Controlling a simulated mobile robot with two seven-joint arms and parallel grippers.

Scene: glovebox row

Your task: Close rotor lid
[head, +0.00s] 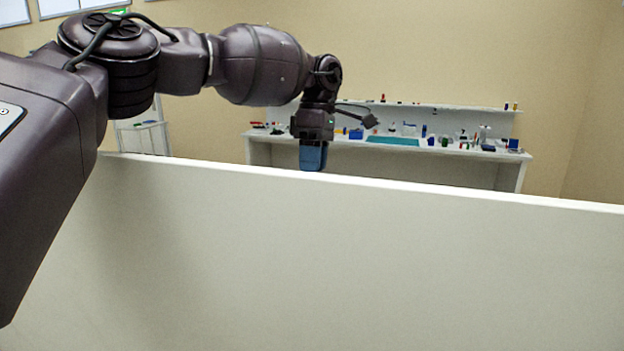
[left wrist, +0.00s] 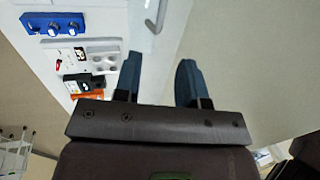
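I cannot make out a rotor or its lid in either view. My left gripper (head: 313,158) reaches over the top edge of a tall white panel in the head view, its blue fingers pointing down. In the left wrist view the two blue fingers of the left gripper (left wrist: 160,66) stand apart with nothing between them. The gripper is open and empty. What lies behind the panel is hidden from the head view. My right gripper is in neither view.
The white panel (head: 380,270) fills the lower head view. Beyond it stands a white bench (head: 440,170) with small items. In the left wrist view a white surface carries a blue block (left wrist: 52,24), a black device (left wrist: 84,82) and an orange piece (left wrist: 88,96).

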